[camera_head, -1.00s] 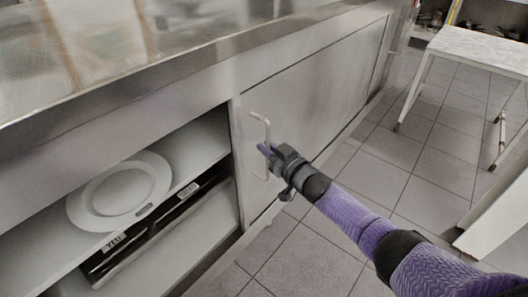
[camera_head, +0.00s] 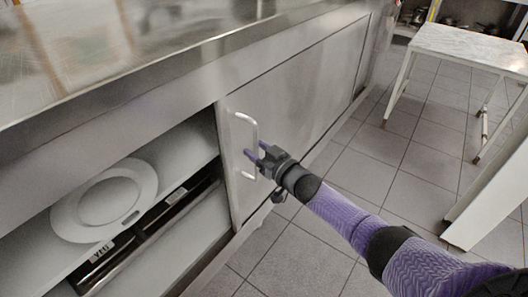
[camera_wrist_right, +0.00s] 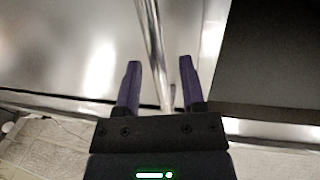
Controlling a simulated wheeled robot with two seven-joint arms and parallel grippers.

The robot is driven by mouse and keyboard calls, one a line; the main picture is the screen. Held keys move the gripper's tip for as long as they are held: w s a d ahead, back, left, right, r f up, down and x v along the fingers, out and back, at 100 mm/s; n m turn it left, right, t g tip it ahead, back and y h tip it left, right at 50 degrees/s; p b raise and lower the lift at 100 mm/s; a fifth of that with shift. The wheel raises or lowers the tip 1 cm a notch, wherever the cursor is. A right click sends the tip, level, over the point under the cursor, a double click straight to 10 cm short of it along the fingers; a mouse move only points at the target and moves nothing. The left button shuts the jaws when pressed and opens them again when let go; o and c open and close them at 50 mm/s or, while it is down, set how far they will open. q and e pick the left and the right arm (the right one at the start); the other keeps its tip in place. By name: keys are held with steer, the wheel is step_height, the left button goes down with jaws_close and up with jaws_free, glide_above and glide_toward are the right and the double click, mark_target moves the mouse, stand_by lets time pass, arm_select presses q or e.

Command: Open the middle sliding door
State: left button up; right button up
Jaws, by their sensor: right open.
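The grey sliding door (camera_head: 300,90) covers the right part of the metal counter's front. Its C-shaped metal handle (camera_head: 254,128) stands upright near the door's left edge. My right gripper (camera_head: 256,153) is at the handle's lower half, with its purple fingers pointing at the door. In the right wrist view, the handle bar (camera_wrist_right: 152,50) runs between the two spread fingers, which do not appear to touch it. To the left of the door the cabinet is open. My left gripper is not in view.
A white table (camera_head: 470,48) stands at the back right. A white panel (camera_head: 490,190) is on the right. The tiled floor (camera_head: 390,180) between is clear.

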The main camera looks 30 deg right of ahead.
arm_select(q)
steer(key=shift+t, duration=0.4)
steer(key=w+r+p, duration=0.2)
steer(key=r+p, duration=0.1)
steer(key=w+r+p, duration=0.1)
steer(key=p, duration=0.1)
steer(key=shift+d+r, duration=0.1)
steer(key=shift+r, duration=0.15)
arm_select(e)
steer(key=s+d, duration=0.1)
steer(key=s, duration=0.8)
steer(key=shift+d, duration=0.2)
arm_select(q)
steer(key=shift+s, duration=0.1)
arm_select(e)
steer(key=shift+s, duration=0.1)
